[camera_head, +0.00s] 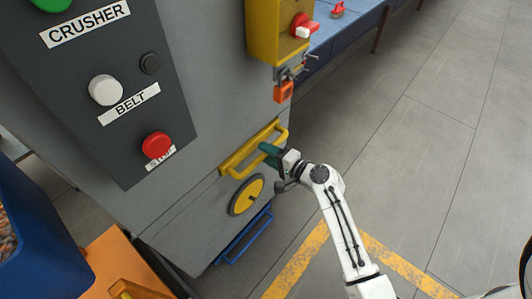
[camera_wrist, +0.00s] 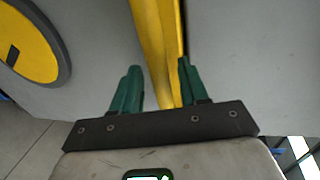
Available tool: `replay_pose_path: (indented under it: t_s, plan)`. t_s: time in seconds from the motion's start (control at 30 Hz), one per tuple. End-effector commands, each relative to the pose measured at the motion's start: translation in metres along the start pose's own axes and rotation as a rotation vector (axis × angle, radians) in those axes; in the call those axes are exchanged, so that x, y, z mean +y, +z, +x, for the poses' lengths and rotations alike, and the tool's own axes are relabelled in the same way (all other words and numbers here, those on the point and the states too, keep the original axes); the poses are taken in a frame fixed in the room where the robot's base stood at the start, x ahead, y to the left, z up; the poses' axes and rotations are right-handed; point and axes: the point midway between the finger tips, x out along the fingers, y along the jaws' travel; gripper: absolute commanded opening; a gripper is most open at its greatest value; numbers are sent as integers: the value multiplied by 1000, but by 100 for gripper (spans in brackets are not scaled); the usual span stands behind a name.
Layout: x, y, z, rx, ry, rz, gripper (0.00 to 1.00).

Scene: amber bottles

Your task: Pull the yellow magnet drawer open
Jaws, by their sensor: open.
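The yellow magnet drawer shows as a long yellow bar handle (camera_head: 240,159) on the front of the grey machine. I cannot tell whether the drawer stands out from the machine. My gripper (camera_head: 268,150), with green fingers, is at the right part of this handle. In the wrist view the yellow bar (camera_wrist: 158,40) runs between the two green fingers of my gripper (camera_wrist: 159,68). The fingers are apart, one on each side of the bar, with a gap at the left finger. I cannot tell whether the right finger touches it.
A yellow round dial (camera_head: 246,195) sits just below the handle, and a blue handle (camera_head: 244,236) lower down. An orange padlock (camera_head: 284,91) hangs above, under a yellow box (camera_head: 272,35) with a red switch. A control panel (camera_head: 105,110) is at left. Floor at right is clear.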

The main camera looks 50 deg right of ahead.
Motion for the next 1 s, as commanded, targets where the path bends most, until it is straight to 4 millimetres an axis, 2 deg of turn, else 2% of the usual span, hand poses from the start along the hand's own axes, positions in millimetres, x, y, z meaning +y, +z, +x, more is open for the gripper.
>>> replay_pose_path:
  t_s: [0.13, 0.4, 0.87, 1.0]
  plan:
    - [0, 0, 8, 0, 1, -1, 44]
    - [0, 0, 9, 0, 1, -1, 44]
    - [0, 0, 9, 0, 1, -1, 1]
    - [0, 0, 9, 0, 1, -1, 0]
